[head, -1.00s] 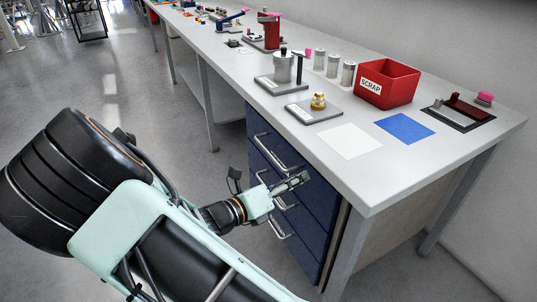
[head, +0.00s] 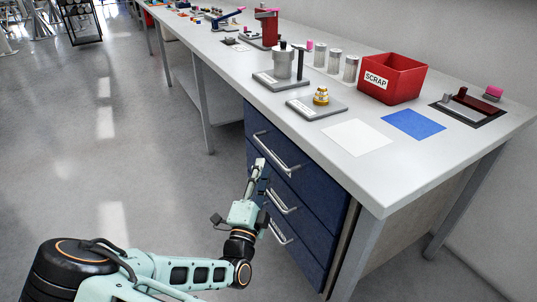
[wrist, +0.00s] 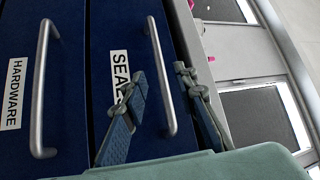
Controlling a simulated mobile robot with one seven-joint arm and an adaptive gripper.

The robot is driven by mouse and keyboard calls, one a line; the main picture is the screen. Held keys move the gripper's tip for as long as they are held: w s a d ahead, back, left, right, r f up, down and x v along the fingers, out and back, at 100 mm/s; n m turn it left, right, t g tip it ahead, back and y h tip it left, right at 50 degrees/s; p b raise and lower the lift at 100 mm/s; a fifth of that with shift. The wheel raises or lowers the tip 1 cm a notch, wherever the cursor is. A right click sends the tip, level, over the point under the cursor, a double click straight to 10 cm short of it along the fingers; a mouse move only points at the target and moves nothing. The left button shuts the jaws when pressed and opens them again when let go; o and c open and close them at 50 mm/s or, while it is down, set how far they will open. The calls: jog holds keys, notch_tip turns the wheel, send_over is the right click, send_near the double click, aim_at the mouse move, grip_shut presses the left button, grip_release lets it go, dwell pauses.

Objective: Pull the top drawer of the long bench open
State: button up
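The long bench's top drawer (head: 312,180) is blue and sits flush with the drawers below it. Its silver bar handle (head: 272,153) runs along its front. In the wrist view the top drawer is turned sideways, with a partly hidden label starting "SEA" and its handle (wrist: 158,70). My gripper (head: 260,165) is at the left part of this handle. In the wrist view my gripper (wrist: 160,73) is open, one finger on each side of the bar. Neither finger clearly touches it, and I cannot tell how deep they reach.
Below is a drawer labelled HARDWARE (wrist: 65,90) with its own handle (wrist: 40,90). The bench top (head: 375,185) holds a red SCRAP bin (head: 393,82), a blue mat (head: 413,125), a white sheet (head: 356,137) and fixtures. The floor (head: 150,150) left of the drawers is clear.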

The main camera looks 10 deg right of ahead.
aim_at(268, 150)
jog(key=b+x, duration=0.1)
jog(key=x, duration=0.6)
jog(key=shift+w+b, duration=0.2)
jog(key=shift+b, duration=0.1)
jog(key=shift+c, duration=0.7)
grip_shut()
